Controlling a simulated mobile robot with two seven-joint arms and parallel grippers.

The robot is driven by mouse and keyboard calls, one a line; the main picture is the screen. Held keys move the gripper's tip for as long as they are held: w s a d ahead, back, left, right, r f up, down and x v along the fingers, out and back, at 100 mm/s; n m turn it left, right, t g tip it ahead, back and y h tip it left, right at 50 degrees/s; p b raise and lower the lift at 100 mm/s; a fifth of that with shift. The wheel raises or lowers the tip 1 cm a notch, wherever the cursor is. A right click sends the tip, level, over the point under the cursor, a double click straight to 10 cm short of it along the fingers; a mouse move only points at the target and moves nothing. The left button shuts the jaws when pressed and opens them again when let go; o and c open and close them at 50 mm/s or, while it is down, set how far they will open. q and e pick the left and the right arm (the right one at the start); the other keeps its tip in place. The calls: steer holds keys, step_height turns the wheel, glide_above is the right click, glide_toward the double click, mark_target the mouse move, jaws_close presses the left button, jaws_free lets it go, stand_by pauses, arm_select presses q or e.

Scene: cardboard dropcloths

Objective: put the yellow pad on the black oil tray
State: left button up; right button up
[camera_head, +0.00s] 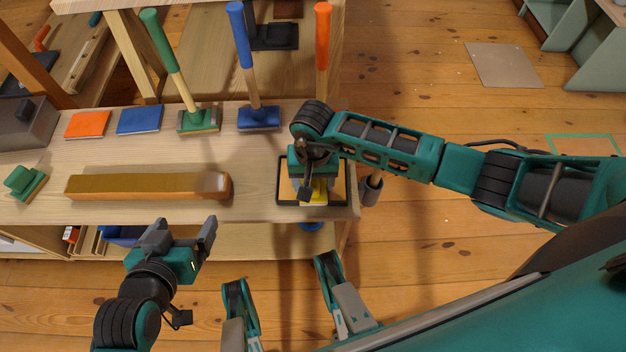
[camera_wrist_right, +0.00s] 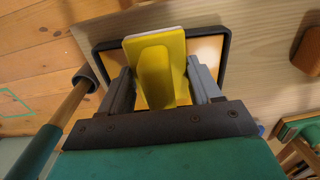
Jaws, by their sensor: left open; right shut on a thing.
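The yellow pad (camera_head: 319,193) is held in my right gripper (camera_head: 312,192) at the right end of the bench, over the black oil tray (camera_head: 280,183). In the right wrist view the fingers of my right gripper (camera_wrist_right: 162,85) are shut on the raised yellow grip of the pad (camera_wrist_right: 156,72). The tray's black rim (camera_wrist_right: 226,60) shows around and behind the pad there. I cannot tell whether the pad touches the tray. In the head view the arm hides part of the tray. My left gripper (camera_head: 184,232) is open and empty in front of the bench.
A long wooden block (camera_head: 140,186) lies left of the tray. A green-handled tool (camera_head: 172,65) and a blue-handled tool (camera_head: 243,50) stand at the bench's back. An orange pad (camera_head: 88,124), a blue pad (camera_head: 139,119) and a green pad (camera_head: 24,182) lie at left. Bench between block and tray is clear.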

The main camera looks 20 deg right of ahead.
steer(key=shift+r, duration=0.1)
steer(key=shift+f+b, duration=0.35)
steer(key=shift+f, duration=0.1)
steer(key=o, duration=0.9)
steer(key=shift+r, duration=0.1)
steer(key=shift+o, duration=0.2)
